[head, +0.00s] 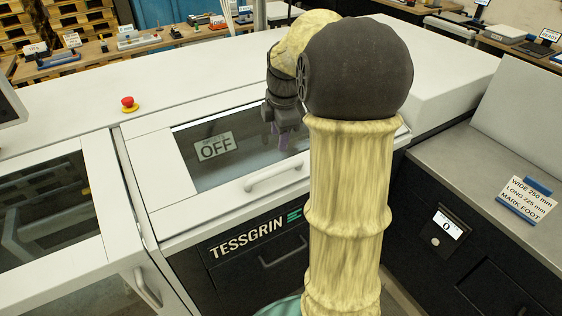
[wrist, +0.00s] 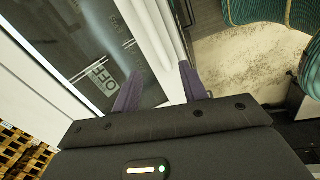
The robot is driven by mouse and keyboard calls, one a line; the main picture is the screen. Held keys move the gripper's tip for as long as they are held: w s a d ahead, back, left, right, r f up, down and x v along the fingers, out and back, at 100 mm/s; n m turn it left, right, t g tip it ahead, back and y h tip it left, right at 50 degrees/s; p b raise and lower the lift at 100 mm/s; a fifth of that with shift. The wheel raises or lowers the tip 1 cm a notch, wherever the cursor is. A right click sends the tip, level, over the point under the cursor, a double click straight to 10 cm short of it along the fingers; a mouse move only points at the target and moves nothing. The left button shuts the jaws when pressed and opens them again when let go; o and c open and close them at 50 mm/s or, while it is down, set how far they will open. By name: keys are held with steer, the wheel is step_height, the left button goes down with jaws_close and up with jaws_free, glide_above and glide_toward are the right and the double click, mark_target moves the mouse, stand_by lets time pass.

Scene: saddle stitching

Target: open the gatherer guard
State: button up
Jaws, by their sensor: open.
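A white machine guard (head: 160,172) with a dark window lies closed on the machine in the middle of the head view. A grey sign reading OFF (head: 214,147) shows at the window, and a pale bar handle (head: 275,178) runs along its front edge. My gripper (head: 284,146) is above the window's right part, behind the handle, pointing down. In the wrist view my gripper (wrist: 160,88) is open, its purple fingers apart. A white edge or bar of the guard (wrist: 155,40) runs toward the gap between them; contact cannot be told. My arm hides the guard's right end.
Another windowed guard (head: 45,205) with its own handle is at the left. A red emergency button (head: 128,103) stands on the white top behind. A grey side counter (head: 465,165) with a paper sign (head: 526,199) is at the right. Benches stand in the background.

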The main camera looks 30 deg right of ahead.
mark_target(281, 167)
steer(key=shift+w+d+r+n, duration=0.25)
steer(key=shift+d+r+n, duration=0.3)
steer(key=shift+d, duration=0.05)
steer(key=shift+w+d+r+n, duration=0.2)
steer(key=shift+d+r+n, duration=0.35)
steer(key=shift+d, duration=0.05)
steer(key=w+f+p, duration=0.1)
steer(key=f, duration=0.4)
steer(key=f+p, duration=0.1)
steer(key=f, duration=0.5)
steer(key=w+f+p, duration=0.1)
steer(key=f, duration=0.5)
steer(key=shift+w+f, duration=0.15)
steer(key=shift+w, duration=0.2)
jaws_close()
